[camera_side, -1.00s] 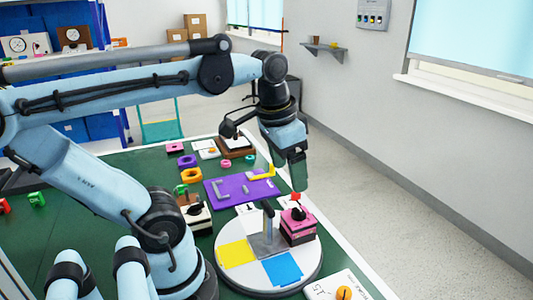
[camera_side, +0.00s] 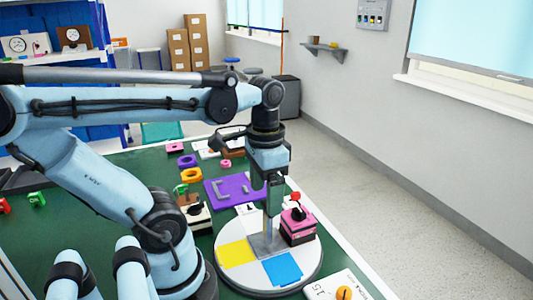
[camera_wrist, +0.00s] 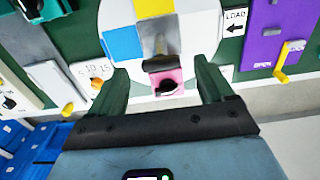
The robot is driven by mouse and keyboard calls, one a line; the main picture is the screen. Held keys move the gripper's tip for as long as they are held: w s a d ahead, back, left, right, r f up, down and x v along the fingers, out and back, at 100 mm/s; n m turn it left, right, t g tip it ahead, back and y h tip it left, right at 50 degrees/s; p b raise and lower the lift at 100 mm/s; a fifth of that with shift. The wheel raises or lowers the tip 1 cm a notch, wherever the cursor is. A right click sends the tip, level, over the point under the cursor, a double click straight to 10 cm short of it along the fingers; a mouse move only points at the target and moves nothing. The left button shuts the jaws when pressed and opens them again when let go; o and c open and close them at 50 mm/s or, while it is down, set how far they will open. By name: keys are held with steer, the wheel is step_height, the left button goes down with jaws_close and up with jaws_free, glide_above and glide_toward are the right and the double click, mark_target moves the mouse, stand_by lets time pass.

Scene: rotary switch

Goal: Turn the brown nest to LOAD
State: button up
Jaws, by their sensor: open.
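A white turntable (camera_side: 229,270) carries a yellow patch (camera_side: 236,253), a blue patch (camera_side: 283,268) and a grey centre plate (camera_side: 258,246) with an upright grey post (camera_side: 268,232). A pink block with a black knob (camera_side: 298,231) stands on its right side. I cannot make out a brown nest; that side is partly covered by the pink block. A white LOAD card with an arrow (camera_wrist: 234,22) lies beside the turntable in the wrist view. My gripper (camera_side: 274,208) is open, pointing down near the post's top; in the wrist view its fingers (camera_wrist: 162,74) are apart, with the pink block between them in the picture.
A purple board (camera_side: 225,192) with a yellow handle lies behind the turntable. A box with a green top part (camera_side: 195,212) stands close on the left. A white card with an orange knob (camera_side: 343,293) lies at the front right. Several coloured rings lie farther back.

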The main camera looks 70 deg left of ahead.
mark_target(268, 227)
steer(key=shift+f, duration=1.25)
steer(key=shift+c, duration=0.3)
jaws_close()
